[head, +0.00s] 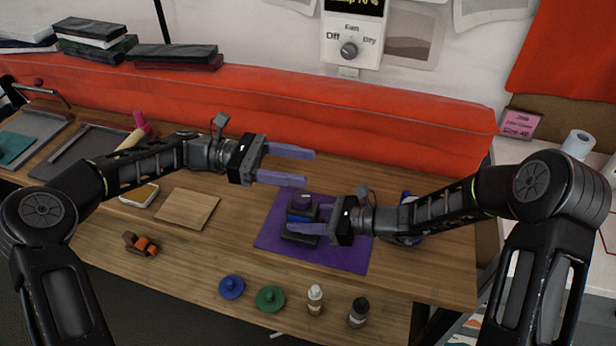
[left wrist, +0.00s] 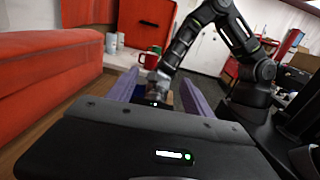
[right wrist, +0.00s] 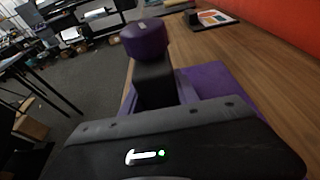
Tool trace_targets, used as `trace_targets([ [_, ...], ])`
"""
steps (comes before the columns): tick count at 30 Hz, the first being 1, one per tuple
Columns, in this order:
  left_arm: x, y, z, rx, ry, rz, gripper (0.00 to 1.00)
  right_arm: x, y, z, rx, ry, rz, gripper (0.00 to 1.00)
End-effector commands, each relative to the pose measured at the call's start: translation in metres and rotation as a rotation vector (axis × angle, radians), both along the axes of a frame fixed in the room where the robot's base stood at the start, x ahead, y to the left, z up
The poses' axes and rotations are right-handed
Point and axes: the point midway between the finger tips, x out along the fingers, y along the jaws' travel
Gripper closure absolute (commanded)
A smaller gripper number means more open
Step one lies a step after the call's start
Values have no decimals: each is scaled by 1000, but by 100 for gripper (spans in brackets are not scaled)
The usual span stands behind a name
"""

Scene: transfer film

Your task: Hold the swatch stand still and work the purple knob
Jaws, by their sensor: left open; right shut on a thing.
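The swatch stand (head: 300,237) is a dark block with a blue part, standing on a purple mat (head: 350,259). The purple knob (head: 303,200) is at its top. In the right wrist view the knob (right wrist: 144,38) sits on a dark upright post (right wrist: 154,86). My right gripper (head: 306,219) is shut on the stand from the right, below the knob; its fingers hide part of the stand. My left gripper (head: 308,167) is open and empty, above and behind the stand, fingers pointing right. In the left wrist view its two purple fingers are spread apart.
Blue (head: 231,287) and green (head: 270,298) knobbed discs and two small bottles (head: 315,299) stand along the front edge. A wooden square (head: 187,209) and an orange-brown item (head: 141,244) lie to the left. A long red cushion (head: 300,105) runs along the back.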

Motion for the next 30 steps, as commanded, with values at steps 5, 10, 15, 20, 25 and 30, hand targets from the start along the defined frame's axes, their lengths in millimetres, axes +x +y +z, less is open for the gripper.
trace_targets([
  [5,-7,51,-49,31,114,135,41,0,0,0,0,0,-1,100],
  [10,-19,83,-93,8,109,315,41,0,0,0,0,0,0,100],
  [15,-16,80,-99,-10,11,367,41,0,0,0,0,0,0,100],
  [20,-16,80,-99,-12,-12,368,41,0,0,0,0,0,0,100],
  [25,-16,79,-99,-12,-11,366,41,0,0,0,0,0,0,100],
  [30,-15,73,-98,-13,-11,364,41,0,0,0,0,0,0,100],
])
